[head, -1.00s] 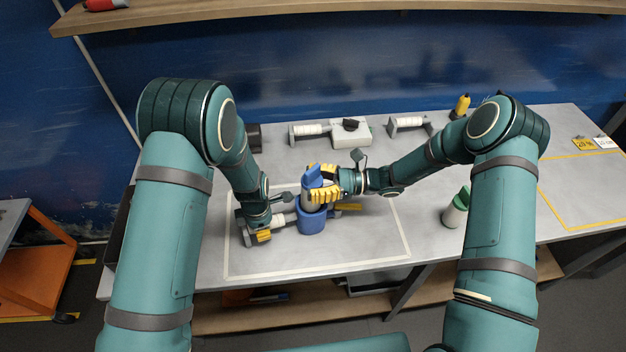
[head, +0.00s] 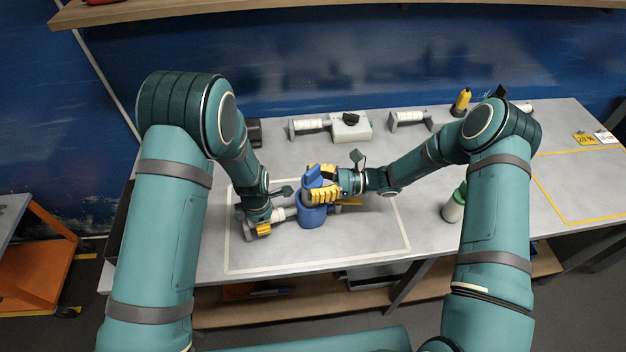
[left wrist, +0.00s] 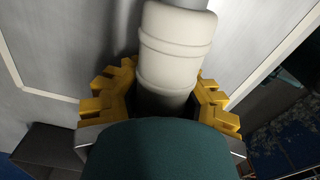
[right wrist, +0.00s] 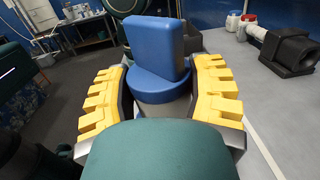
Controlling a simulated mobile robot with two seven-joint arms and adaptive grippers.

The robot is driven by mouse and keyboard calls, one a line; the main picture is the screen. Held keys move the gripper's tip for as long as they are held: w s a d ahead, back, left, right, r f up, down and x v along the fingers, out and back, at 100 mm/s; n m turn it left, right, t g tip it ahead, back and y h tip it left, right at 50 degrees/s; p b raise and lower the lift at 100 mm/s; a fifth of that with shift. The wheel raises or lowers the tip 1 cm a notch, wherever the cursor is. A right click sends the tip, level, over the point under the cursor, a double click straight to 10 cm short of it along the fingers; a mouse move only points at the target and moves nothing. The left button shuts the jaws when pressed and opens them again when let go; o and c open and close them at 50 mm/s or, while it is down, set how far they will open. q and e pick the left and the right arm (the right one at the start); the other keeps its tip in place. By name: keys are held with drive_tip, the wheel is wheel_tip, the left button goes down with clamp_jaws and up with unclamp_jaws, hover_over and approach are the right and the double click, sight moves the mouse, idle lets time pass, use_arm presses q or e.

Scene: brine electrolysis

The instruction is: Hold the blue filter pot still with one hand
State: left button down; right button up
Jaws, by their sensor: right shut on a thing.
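The blue filter pot (head: 312,217) stands upright on the table inside the white outline. My right gripper (head: 320,191) is shut on a grey cylinder with a blue, fin-shaped top (head: 312,176), right above the pot. The right wrist view shows this blue top (right wrist: 155,50) between the yellow fingers. A pale handle (head: 280,214) lies left of the pot; whether it joins the pot is hidden. My left gripper (head: 260,230) is at the handle's left end. In the left wrist view its fingers flank a ribbed white cylinder (left wrist: 175,60); I cannot tell whether they press on it.
A white box (head: 351,127) with a black knob and a pale roller stands at the back. A yellow bottle (head: 462,102) is at the back right. The yellow-outlined area at right looks clear.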

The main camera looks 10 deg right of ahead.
drive_tip(key=shift+a+f, duration=0.1)
drive_tip(key=shift+f, duration=2.3)
drive_tip(key=o, duration=1.4)
drive_tip(key=shift+c, duration=0.2)
drive_tip(key=d, duration=1.2)
drive_tip(key=shift+s+f, duration=0.15)
drive_tip(key=shift+s, duration=0.3)
